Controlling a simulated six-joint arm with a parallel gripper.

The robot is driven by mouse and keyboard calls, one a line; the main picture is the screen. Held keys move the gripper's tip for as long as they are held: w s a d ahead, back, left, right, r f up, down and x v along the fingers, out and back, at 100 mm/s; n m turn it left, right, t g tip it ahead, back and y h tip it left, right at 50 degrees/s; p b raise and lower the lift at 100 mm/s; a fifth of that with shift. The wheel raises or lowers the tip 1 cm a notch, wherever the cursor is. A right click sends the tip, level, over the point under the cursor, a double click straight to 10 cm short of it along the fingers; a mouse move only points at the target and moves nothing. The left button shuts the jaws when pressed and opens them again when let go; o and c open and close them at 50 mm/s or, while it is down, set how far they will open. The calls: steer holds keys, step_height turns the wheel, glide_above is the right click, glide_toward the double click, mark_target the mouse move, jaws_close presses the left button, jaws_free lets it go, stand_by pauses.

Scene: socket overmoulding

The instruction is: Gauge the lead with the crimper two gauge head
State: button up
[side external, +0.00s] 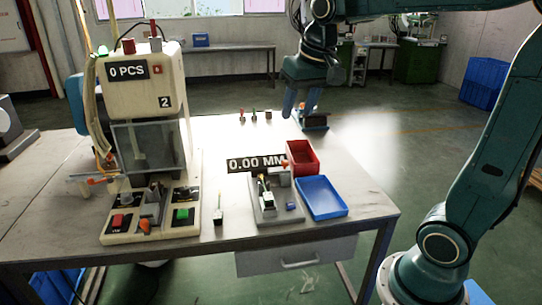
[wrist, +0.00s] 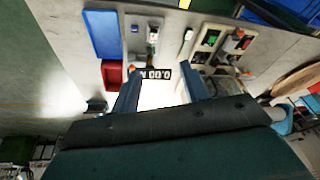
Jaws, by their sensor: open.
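The crimper (side external: 140,85), marked 2 and reading 0 PCS, stands at the left of the table. The gauge (side external: 268,212) is a grey base with a small head at the table's middle front; its black display (side external: 256,163) reads 0.00 MM. The gauge also shows at the top of the wrist view (wrist: 151,32). A small pale and green piece (side external: 265,190) is on the gauge; I cannot tell whether it is the lead. My gripper (side external: 301,106) is open and empty above the table's back right, away from the gauge. Its two blue fingers are apart in the wrist view (wrist: 161,95).
A red bin (side external: 303,157) and a blue tray (side external: 322,198) sit right of the gauge. A dark blue-edged block (side external: 316,122) lies near my gripper. Several small pegs (side external: 254,115) stand at the back.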

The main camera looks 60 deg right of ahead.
steer(key=w+d+f+m+g, duration=0.25)
steer(key=w+d+f, duration=0.25)
steer(key=w+d, duration=0.55)
steer(key=m, duration=0.5)
glide_above(285, 161)
step_height(285, 161, down, 11)
steer(key=shift+d+g+y, duration=0.1)
steer(key=shift+g+y, duration=0.3)
steer(key=shift+g, duration=0.05)
step_height(285, 161, down, 14)
steer(key=shift+r, duration=0.15)
